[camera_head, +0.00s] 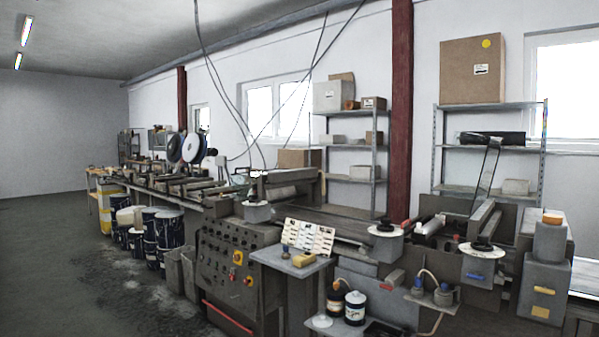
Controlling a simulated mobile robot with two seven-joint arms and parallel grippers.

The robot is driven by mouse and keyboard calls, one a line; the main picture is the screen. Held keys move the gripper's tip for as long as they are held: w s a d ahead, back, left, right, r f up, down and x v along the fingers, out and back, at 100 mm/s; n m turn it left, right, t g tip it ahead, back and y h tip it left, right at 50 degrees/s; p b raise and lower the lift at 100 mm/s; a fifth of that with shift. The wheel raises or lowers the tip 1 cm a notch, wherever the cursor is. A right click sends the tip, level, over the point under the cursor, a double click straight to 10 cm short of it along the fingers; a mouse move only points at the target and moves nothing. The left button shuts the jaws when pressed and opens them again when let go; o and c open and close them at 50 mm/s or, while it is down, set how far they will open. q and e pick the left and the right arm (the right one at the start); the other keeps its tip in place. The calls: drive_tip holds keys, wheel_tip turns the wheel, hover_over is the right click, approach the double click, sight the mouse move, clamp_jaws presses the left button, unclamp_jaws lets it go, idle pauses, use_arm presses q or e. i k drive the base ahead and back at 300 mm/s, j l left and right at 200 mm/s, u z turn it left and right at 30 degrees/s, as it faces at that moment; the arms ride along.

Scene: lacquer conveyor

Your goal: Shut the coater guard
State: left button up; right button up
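A thin dark-framed panel that looks clear (485,178) stands raised and tilted over the machine at the right; it appears to be the coater guard. Below it is the coater section (483,222) with light rollers and a black round knob on a grey housing. Whether the panel is hinged there is too small to tell. Neither of my grippers is in view.
A small grey side table (290,265) holds a card of samples and a yellow block. A lower shelf (385,328) with bottles stands in front of the coater. Buckets (160,235) stand along the line at left. The floor (60,270) at left is clear.

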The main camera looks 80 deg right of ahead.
sight(478, 172)
drive_tip(key=l+z, duration=0.15)
drive_tip(key=z, duration=3.6)
